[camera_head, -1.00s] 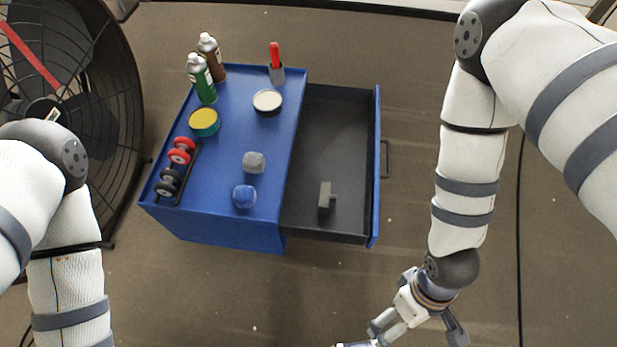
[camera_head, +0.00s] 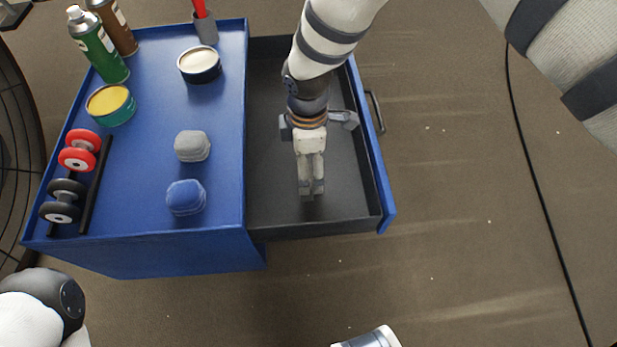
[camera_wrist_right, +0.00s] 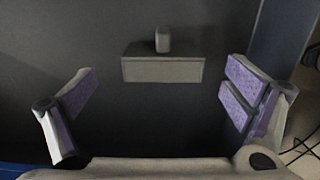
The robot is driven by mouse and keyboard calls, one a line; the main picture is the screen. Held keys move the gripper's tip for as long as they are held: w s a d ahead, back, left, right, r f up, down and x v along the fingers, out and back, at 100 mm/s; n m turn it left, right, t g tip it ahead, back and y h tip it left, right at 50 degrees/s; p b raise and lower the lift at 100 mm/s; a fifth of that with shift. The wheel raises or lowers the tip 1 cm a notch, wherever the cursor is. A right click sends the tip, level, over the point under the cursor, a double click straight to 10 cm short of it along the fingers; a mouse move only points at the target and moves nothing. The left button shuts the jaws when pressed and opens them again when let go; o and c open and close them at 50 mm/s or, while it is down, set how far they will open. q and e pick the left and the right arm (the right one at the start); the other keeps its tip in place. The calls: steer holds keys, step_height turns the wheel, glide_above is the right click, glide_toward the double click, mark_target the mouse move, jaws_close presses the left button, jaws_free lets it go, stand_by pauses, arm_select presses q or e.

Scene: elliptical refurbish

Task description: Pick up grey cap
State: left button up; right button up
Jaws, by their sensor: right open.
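A grey cap (camera_head: 192,146), small and rounded, sits on the blue cabinet top (camera_head: 145,165), just behind a blue cap (camera_head: 186,197). My right gripper (camera_head: 311,145) is to the right of both, over the open drawer, with its fingers spread and nothing between them. In the right wrist view a dark grey block with a short upright stub (camera_wrist_right: 162,70) lies on the drawer floor, ahead of the open fingers (camera_wrist_right: 162,106) and apart from them. In the head view the gripper largely hides that block. My left gripper is out of view.
The drawer (camera_head: 388,205) has raised walls around the right gripper. Green (camera_head: 98,50) and brown (camera_head: 117,27) spray cans, a yellow-topped tin (camera_head: 111,104), a white-topped tin (camera_head: 199,65), a grey cup (camera_head: 205,30) and red (camera_head: 78,153) and black (camera_head: 62,201) wheels share the cabinet top.

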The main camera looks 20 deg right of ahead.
mark_target(310, 171)
steer(key=f, duration=0.1)
steer(key=f+b, duration=0.1)
steer(key=f, duration=0.2)
steer(key=shift+s+d+f+b, duration=0.15)
steer(key=shift+s+f+b, duration=0.15)
steer(key=shift+b, duration=0.1)
steer(key=shift+w+r, duration=0.1)
steer(key=shift+r, duration=0.05)
steer(key=c, duration=1.2)
